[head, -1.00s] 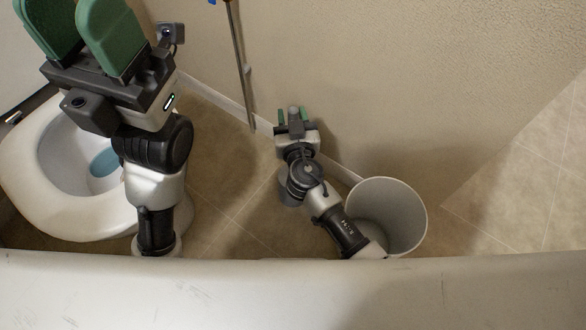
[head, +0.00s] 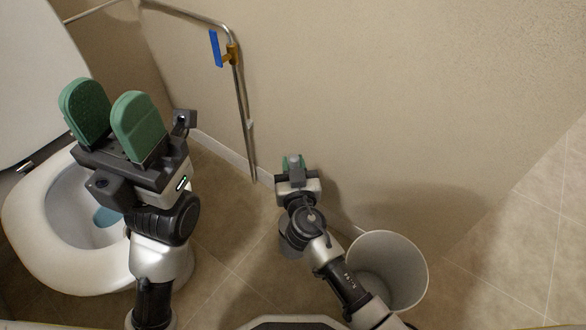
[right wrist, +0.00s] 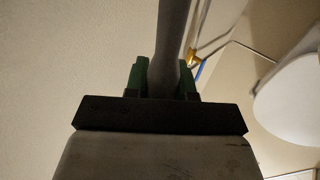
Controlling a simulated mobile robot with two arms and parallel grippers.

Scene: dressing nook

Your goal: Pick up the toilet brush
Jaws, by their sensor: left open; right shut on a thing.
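A grey rod-like handle, taken to be the toilet brush (right wrist: 174,40), rises between the green fingers of my right gripper (right wrist: 162,80) in the right wrist view. The fingers are shut on it. In the head view my right gripper (head: 293,162) is low near the wall, with a small grey handle top between its fingers. A grey rounded piece (head: 291,243) shows partly behind my right arm near the floor; I cannot tell if it is the brush's holder. The brush head is hidden. My left gripper (head: 110,112) is open and empty, above the toilet.
The toilet (head: 40,225) stands at the left with its lid up. A white bin (head: 405,262) stands close to the right of my right forearm. A metal pipe with a blue-handled valve (head: 216,48) runs down the wall (head: 400,90). Floor at the far right is clear.

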